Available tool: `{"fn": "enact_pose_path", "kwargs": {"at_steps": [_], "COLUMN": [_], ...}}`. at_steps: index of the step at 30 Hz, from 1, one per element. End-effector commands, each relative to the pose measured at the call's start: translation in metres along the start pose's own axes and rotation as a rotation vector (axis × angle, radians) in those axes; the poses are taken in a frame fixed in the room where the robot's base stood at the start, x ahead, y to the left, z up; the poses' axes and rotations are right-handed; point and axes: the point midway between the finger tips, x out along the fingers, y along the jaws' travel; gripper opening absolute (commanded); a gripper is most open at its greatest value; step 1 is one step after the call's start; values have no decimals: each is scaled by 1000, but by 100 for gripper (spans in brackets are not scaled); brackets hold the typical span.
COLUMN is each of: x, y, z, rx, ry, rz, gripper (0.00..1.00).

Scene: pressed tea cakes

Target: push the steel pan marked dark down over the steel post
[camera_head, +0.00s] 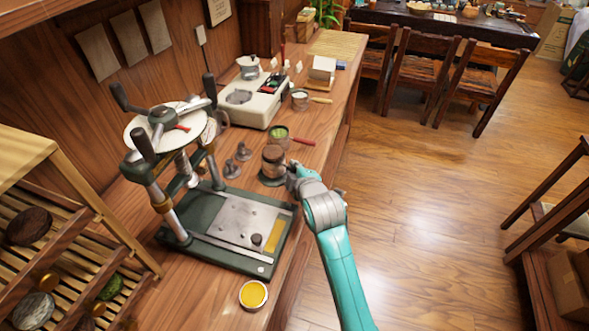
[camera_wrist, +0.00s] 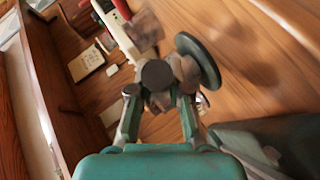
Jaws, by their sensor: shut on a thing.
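My gripper (camera_wrist: 158,100) is shut on a dark round-ended piece (camera_wrist: 157,73), which shows between its fingertips in the wrist view. Whether this is the steel pan, or carries a mark, I cannot tell. In the head view my gripper (camera_head: 292,180) is just right of a brownish cylinder (camera_head: 273,158) on a dark green round base; what it holds is hidden there. The green disc (camera_wrist: 198,60) shows beside the held piece in the wrist view. A short dark stub (camera_head: 257,239) stands on the steel plate (camera_head: 238,219) of the green press; I cannot tell whether it is the post.
The press (camera_head: 183,205) with its handled wheel stands at left. Small steel pieces (camera_head: 243,152) and a green-filled cup (camera_head: 278,132) are behind the cylinder. A yellow-topped tin (camera_head: 253,295) sits in front. A pale appliance (camera_head: 252,100) is farther back. The table's right edge is close.

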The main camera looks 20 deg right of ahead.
Motion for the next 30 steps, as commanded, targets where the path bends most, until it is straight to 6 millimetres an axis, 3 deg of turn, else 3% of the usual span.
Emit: {"fn": "enact_pose_path", "kwargs": {"at_steps": [30], "x": [6], "y": [-13], "z": [6], "rx": [0], "ry": [1], "rz": [1], "gripper": [0]}}
